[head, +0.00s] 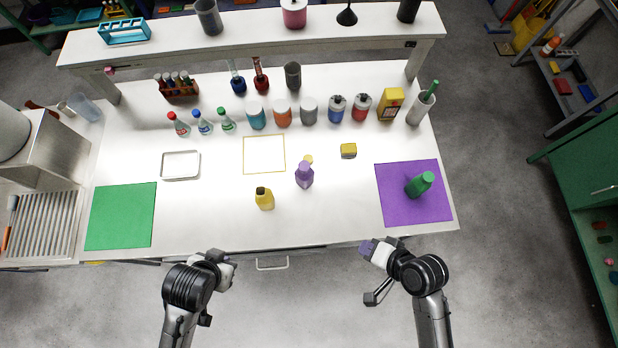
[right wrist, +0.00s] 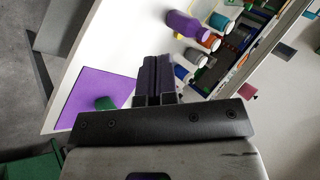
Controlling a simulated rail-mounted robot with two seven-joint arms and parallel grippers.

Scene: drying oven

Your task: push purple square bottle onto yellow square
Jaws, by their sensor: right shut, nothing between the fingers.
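The purple square bottle (head: 304,177) stands upright in the middle of the table. It also shows in the right wrist view (right wrist: 186,25). The yellow square (head: 264,154) is a thin yellow outline on the white table, behind and to the left of the bottle, and it is empty. My right gripper (head: 368,247) is shut and empty at the table's front edge, in front and to the right of the bottle. Its closed fingers show in the right wrist view (right wrist: 155,80). My left gripper (head: 226,262) is at the front edge, left of the bottle; its fingers are unclear.
A yellow bottle (head: 264,199) stands front-left of the purple one. A green bottle (head: 420,184) is on the purple mat (head: 395,205). Several containers line the back.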

